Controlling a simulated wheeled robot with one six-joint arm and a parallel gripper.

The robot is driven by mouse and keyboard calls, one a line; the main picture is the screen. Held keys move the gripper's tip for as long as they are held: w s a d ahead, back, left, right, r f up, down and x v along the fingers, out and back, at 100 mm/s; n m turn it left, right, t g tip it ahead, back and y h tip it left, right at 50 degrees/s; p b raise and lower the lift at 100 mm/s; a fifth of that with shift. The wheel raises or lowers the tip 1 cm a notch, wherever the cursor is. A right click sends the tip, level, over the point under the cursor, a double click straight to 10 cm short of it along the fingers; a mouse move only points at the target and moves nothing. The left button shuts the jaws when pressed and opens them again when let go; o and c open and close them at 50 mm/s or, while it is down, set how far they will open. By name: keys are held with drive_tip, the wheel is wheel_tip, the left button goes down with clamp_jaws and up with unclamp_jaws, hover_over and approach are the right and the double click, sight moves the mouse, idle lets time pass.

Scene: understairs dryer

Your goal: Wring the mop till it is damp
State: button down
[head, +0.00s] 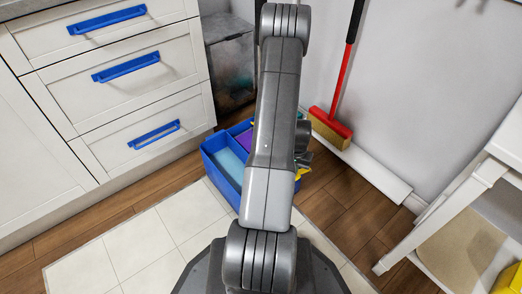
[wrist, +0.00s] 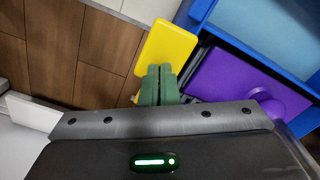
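A blue bucket (head: 222,175) stands on the floor behind my arm, with pale blue water in one compartment. The wrist view shows its blue rim (wrist: 250,52) and a purple flat piece (wrist: 235,85) with a rounded purple part; I cannot tell if this is the mop head. A yellow flat piece (wrist: 168,45) sticks out at the bucket's side. My gripper (wrist: 161,72) has its green fingers together, overlapping the yellow piece in view; I cannot tell if they touch it. Nothing shows between the fingers. In the head view my arm hides most of the gripper.
A red long-handled brush or mop (head: 331,122) with a tan underside leans by the wall. White drawers (head: 120,75) with blue handles stand left. A white table or stool (head: 455,195) stands right, a yellow object (head: 509,279) near it. Pale floor tiles (head: 130,250) are clear.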

wheel_tip(320, 180, up, 14)
drive_tip(key=w+d+p, duration=0.1)
drive_tip(key=p, duration=0.6)
drive_tip(key=shift+d+f, duration=0.2)
drive_tip(key=shift+d, duration=0.1)
drive_tip(key=shift+f, duration=0.1)
drive_tip(key=shift+s+a+f+b, duration=0.15)
drive_tip(key=shift+f+b, duration=0.6)
drive_tip(key=shift+f, duration=0.55)
drive_tip(key=shift+s+a+f+b, duration=0.1)
drive_tip(key=shift+a+f+b, duration=0.1)
drive_tip(key=shift+f+b, duration=0.8)
drive_tip(key=shift+s+a+f+b, duration=0.15)
drive_tip(key=shift+f+b, duration=0.35)
drive_tip(key=shift+f, duration=1.05)
drive_tip(key=shift+w, duration=0.1)
